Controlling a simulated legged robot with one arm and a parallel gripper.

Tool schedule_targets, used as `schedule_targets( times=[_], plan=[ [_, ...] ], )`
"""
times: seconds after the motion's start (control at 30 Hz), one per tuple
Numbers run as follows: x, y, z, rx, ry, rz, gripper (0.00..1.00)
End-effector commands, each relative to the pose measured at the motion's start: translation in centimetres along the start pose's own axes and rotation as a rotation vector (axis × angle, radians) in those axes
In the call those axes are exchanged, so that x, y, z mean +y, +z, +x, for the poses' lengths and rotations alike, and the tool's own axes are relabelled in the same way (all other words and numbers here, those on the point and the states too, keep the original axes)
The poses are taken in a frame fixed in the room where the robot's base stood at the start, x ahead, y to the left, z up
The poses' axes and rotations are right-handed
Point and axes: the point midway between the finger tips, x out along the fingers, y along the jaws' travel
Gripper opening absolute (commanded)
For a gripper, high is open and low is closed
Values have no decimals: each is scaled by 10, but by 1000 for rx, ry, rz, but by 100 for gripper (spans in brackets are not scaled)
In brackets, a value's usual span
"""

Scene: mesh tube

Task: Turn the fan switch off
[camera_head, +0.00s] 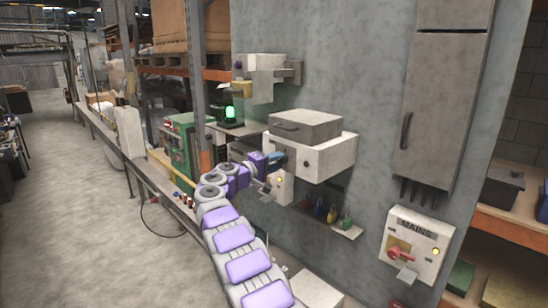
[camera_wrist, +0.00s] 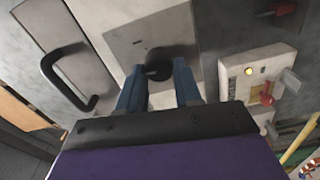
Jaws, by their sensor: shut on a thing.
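In the wrist view, a round black knob (camera_wrist: 157,66) sits on a pale grey panel (camera_wrist: 125,30) with a small dark slot or label above it. The two blue fingers of my gripper (camera_wrist: 160,75) are on either side of the knob and shut on it. In the head view, my gripper (camera_head: 276,160) reaches the left front of a white box (camera_head: 328,158) with a grey lidded top (camera_head: 305,125). The knob is hidden there behind the gripper. I cannot read a fan label in either view.
A MAINS box (camera_head: 418,240) with a red handle is at right, under a grey cabinet (camera_head: 440,105). Padlocks (camera_head: 332,215) stand on a small ledge. The floor (camera_head: 90,220) at left is open.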

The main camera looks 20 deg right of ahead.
Motion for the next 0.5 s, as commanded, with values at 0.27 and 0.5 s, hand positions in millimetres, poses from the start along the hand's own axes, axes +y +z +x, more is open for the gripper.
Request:
schedule_targets(
  times=[0.27,0.5],
  plan=[
    [-4,2,2,-4,-7,-120,3],
    [-5,2,2,-3,-6,-152,3]
  ],
)
